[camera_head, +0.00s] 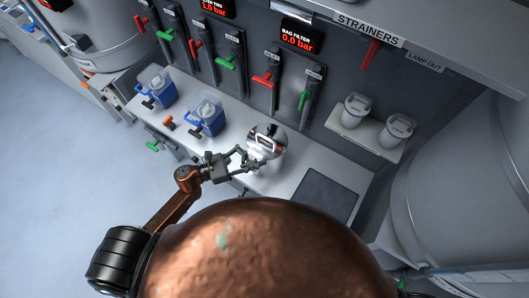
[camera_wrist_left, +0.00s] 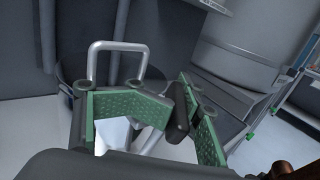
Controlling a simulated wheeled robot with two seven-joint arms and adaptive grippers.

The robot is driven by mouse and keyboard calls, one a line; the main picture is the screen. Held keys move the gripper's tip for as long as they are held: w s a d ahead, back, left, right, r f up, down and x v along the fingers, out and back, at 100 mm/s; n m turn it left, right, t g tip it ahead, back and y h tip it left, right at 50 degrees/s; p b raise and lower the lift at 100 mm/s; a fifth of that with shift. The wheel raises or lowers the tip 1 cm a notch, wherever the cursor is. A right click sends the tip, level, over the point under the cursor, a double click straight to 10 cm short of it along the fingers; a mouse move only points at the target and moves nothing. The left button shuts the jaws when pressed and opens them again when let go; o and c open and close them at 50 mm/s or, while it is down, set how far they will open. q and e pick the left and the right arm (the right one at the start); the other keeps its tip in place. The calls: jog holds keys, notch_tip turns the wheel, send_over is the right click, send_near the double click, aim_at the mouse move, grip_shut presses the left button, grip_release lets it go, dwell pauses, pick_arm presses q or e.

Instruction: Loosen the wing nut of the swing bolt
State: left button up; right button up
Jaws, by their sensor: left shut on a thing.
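A pale round vessel (camera_head: 277,158) with a shiny lid (camera_head: 267,139) stands on the grey bench. A loop handle shows on the lid. My left gripper (camera_head: 247,159) is at the vessel's left side. In the left wrist view, the gripper (camera_wrist_left: 176,108) has green-padded fingers, shut on a dark, short bar (camera_wrist_left: 178,112), which looks like the wing nut. The fingers partly cover it, and I cannot make out the swing bolt. A grey metal loop (camera_wrist_left: 118,46) rises behind the fingers. My right gripper is not in view.
Two blue-and-white containers (camera_head: 205,120) stand left of the vessel. Red and green levers (camera_head: 265,80) line the wall behind. Two lidded pots (camera_head: 398,130) sit on a shelf at right. A dark mat (camera_head: 325,195) lies right of the vessel.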

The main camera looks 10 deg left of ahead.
pick_arm(q)
jog(key=v, duration=0.3)
jog(key=shift+a, duration=0.45)
jog(key=b+v, duration=0.2)
jog(key=v, duration=0.7)
jog(key=shift+s+d, duration=0.2)
dwell(0.4)
dwell(0.4)
jog(key=shift+b, duration=0.3)
